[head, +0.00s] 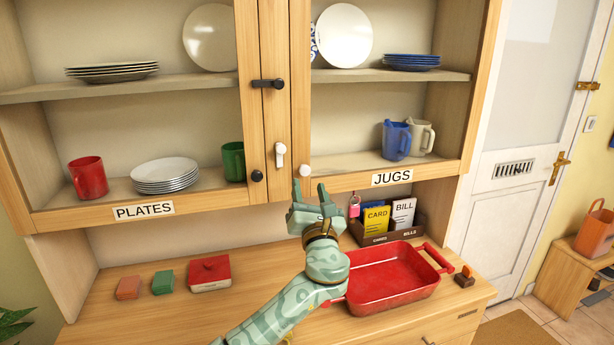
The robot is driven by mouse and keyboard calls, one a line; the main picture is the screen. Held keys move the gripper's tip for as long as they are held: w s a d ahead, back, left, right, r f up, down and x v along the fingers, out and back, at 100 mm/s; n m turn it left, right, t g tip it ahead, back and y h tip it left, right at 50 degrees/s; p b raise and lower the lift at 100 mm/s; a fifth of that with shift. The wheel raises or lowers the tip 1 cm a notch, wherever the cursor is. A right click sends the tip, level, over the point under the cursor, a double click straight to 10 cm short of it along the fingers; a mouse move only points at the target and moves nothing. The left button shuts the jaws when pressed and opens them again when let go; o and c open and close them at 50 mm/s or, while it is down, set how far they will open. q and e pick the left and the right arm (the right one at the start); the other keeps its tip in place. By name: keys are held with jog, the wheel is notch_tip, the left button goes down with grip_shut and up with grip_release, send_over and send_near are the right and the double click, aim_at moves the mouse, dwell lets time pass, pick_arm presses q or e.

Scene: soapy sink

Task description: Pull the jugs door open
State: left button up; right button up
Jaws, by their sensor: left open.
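The jugs door (343,181) is the right door of the wall cabinet, with a JUGS label on its lower rail. It looks shut. A white knob (304,170) sits at its lower left corner. A white catch (280,154) hangs upright on the middle stile, and a black catch (267,83) lies level higher up. My left gripper (309,187) is open, fingers pointing up, just below the white knob in the picture. Nothing shows between its fingers. I cannot tell whether it touches the knob. My right gripper is out of view.
The plates door (145,210), with a black knob (257,175), is at left. Behind the jugs door are a blue jug (396,140) and a cream jug (421,137). On the counter are a red tray (390,276), a card holder (378,238) and a red box (209,273).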

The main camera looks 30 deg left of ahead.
aim_at(305, 173)
pick_arm(q)
jog(key=x, duration=0.5)
jog(key=shift+a+r, duration=0.1)
grip_shut()
